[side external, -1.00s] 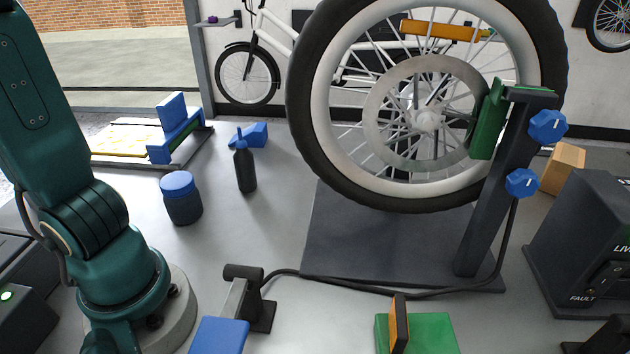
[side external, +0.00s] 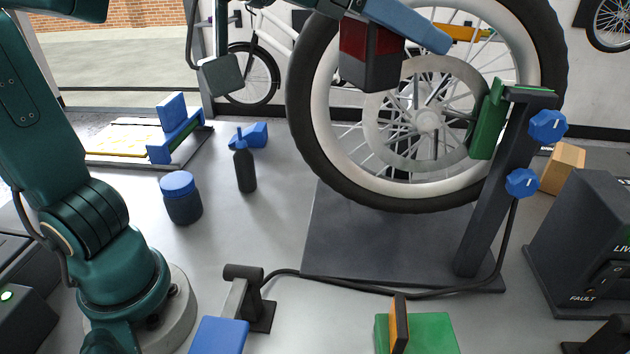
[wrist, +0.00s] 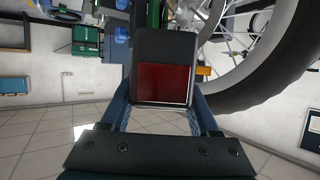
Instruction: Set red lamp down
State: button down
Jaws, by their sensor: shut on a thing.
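The red lamp (side external: 371,52) is a dark block with a red face. It hangs high in the side view, in front of the left part of the big wheel as seen from there. My gripper (side external: 428,36) has blue fingers and is shut on the lamp, with one finger showing across its upper right. In the wrist view the lamp (wrist: 164,83) sits between the two blue fingers (wrist: 163,106), red face toward the camera. No surface touches the lamp from below in the side view.
The wheel (side external: 312,150) stands in a dark stand (side external: 488,200) with blue knobs. A black cable (side external: 345,285) runs along the bench. A blue-lidded jar (side external: 181,200), a dark bottle (side external: 245,168) and a green block (side external: 435,333) stand around. Bench between jar and stand is mostly clear.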

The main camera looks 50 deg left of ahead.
jog(key=a+f+n+y, duration=0.6)
jog(key=a+f, duration=0.3)
jog(key=w+d+r+m+h, duration=0.2)
jog(key=d+r+m+h, duration=0.2)
jog(key=d+r, duration=0.5)
notch_tip(320, 180, up, 9)
jog(key=w+a, duration=0.2)
jog(key=a, duration=0.1)
jog(key=w+a+f+n+g+y, duration=0.1)
jog(key=a+n+g+y, duration=0.45)
jog(key=a, duration=1.15)
jog(key=a+f+n+g+y, duration=0.15)
jog(key=a+n+y, duration=0.6)
jog(key=a, duration=0.85)
jog(key=s+a+f+n+g, duration=0.1)
jog(key=a+f, duration=1)
jog(key=f, duration=0.1)
jog(key=shift+s+a+f, duration=0.15)
jog(key=shift+s+f, duration=1)
jog(key=shift+f, duration=3.25)
jog(key=shift+s+a+f, duration=0.2)
jog(key=shift+s+f, duration=0.9)
jog(key=shift+f, duration=3.3)
jog(key=shift+s+a+f, duration=0.15)
jog(key=shift+s+f, duration=1)
jog(key=shift+f, duration=3.25)
